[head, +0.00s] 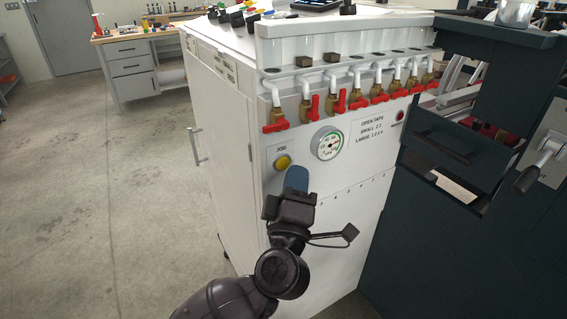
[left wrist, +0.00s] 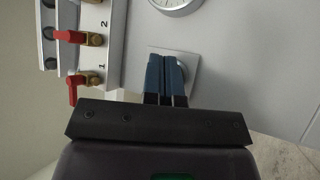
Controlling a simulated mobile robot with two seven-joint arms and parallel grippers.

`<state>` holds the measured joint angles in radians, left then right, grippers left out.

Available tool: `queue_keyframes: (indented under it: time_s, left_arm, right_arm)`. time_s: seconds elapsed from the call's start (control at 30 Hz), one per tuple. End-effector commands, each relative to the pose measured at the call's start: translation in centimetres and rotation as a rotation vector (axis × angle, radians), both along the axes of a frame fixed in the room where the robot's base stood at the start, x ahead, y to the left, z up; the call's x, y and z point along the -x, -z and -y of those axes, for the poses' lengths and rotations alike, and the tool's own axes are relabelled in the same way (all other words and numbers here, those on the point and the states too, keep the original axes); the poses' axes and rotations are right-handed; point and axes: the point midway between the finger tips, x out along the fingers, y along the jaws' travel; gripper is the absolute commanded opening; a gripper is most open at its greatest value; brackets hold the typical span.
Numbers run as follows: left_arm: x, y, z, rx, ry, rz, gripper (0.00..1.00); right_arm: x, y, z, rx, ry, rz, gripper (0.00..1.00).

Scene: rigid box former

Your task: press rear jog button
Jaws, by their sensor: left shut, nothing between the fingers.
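The rear jog button is a yellow round button (head: 283,162) on a square plate marked JOG, on the white cabinet's end panel. My left gripper (head: 297,178) is shut and empty, with blue fingers. In the head view its fingertips are just below and right of the button. In the left wrist view the shut fingers (left wrist: 166,75) lie over the button's plate (left wrist: 190,68) and hide most of the button. I cannot tell whether the tips touch it. My right gripper is not in view.
A round gauge (head: 327,143) is right of the button. A row of brass valves with red handles (head: 335,104) runs above. A dark cabinet (head: 440,225) stands at the right. The floor (head: 110,190) at the left is clear, with a workbench (head: 135,68) behind.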

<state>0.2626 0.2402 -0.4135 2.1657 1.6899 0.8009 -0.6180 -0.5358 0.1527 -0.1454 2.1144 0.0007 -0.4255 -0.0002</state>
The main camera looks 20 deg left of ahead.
Motion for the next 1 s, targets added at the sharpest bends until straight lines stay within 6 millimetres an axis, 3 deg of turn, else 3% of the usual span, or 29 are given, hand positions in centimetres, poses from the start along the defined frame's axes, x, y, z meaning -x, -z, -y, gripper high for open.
queue_keyframes:
  time_s: [0.27,1.0]
  left_arm:
    - [0.0,0.1,0.0,-0.001,0.000,-0.001,0.00]
    - [0.0,0.0,0.0,-0.001,0.000,-0.001,0.00]
  right_arm:
    - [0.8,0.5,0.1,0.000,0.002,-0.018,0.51]
    - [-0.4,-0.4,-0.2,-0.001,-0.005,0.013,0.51]
